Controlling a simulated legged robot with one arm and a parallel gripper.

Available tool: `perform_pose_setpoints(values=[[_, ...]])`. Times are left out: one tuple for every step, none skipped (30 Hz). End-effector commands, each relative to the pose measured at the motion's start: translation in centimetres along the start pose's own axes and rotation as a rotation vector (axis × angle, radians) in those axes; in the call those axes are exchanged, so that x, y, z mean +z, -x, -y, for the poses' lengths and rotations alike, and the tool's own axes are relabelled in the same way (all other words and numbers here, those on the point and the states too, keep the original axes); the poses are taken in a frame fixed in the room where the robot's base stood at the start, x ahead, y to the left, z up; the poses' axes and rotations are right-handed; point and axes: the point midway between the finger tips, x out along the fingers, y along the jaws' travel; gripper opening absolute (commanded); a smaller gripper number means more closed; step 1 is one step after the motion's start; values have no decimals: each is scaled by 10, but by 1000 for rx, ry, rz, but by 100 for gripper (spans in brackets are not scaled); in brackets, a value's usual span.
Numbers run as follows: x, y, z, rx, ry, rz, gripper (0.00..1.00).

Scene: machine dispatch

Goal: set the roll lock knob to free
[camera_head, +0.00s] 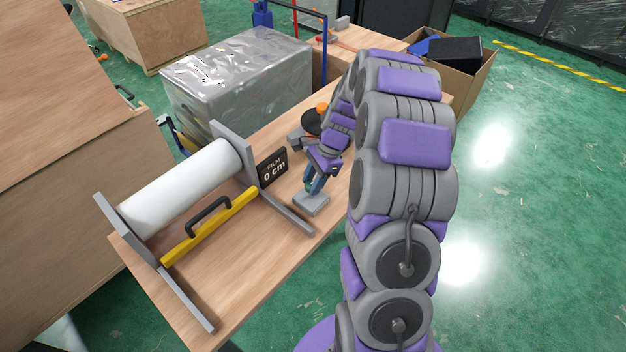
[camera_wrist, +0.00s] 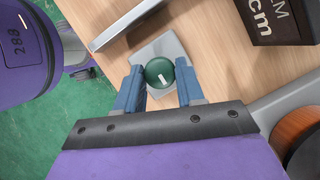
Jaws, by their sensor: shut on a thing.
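The roll lock knob (camera_wrist: 160,73) is a round dark green knob with a white mark, on a light grey base plate on the wooden bench. The mark is tilted slightly from the picture's vertical in the wrist view. My gripper (camera_wrist: 160,82) has its two blue fingers on either side of the knob, shut on it. In the head view my gripper (camera_head: 315,185) points down at the grey base (camera_head: 312,203), and the knob is mostly hidden by the fingers. No label for free or locked is readable.
A white film roll (camera_head: 180,186) sits in a grey stand with a yellow bar (camera_head: 212,225) and black handle at left. A black display (camera_head: 272,167) reads "FILM 0 cm". A wrapped crate (camera_head: 240,80) stands behind the bench. An orange-topped tool (camera_head: 312,120) is behind my gripper.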

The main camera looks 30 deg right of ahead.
Motion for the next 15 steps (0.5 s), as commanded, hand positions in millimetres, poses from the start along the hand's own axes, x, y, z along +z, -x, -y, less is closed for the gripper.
perform_pose_setpoints(values=[[0, 0, 1, -3, 0, 1, 8], [0, 0, 1, -3, 0, 1, 8], [0, 0, 1, -3, 0, 1, 8], [0, 0, 1, -2, 1, 1, 7], [0, 1, 1, -1, 3, 1, 7], [0, 1, 1, 1, 7, 1, 7], [0, 1, 1, 2, 11, 1, 7], [0, 1, 1, 5, 17, 1, 7], [0, 1, 2, 9, 26, 1, 7], [0, 1, 2, 13, 35, 1, 7], [1, 2, 2, 17, 46, 1, 7], [1, 2, 2, 23, 62, 0, 7], [1, 2, 2, 29, 76, 0, 7], [1, 3, 3, 34, 92, 0, 7], [1, 3, 3, 43, 116, -1, 7]])
